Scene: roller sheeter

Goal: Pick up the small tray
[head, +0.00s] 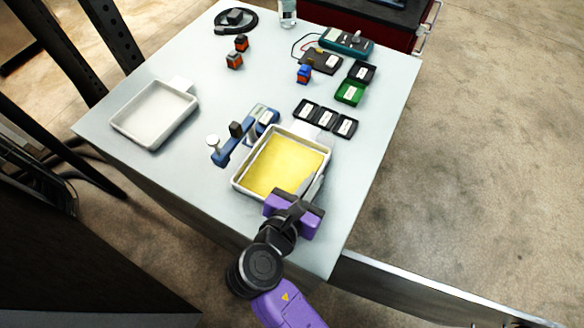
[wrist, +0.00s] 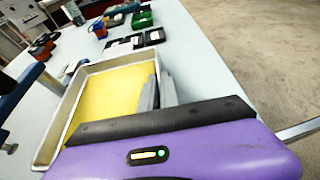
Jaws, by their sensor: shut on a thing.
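A small pale tray with a yellow inside (head: 236,183) is at the front middle of the table in the head view. It fills the middle of the wrist view (wrist: 58,130). My gripper (head: 314,188) is at the tray's near right side, shut on its rim wall. In the wrist view the two grey fingers (wrist: 158,92) stand close together, one inside and one outside the wall. I cannot tell whether the tray rests on the table or is slightly raised. A second, white empty tray (head: 155,115) lies at the table's left.
A blue device with a white knob (head: 232,150) stands just left of the yellow tray. Black labelled boxes (head: 325,117) lie behind it. A green box (head: 349,92), a teal meter (head: 346,42) and small orange-black blocks (head: 235,60) are farther back. The table's right front (head: 325,245) is clear.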

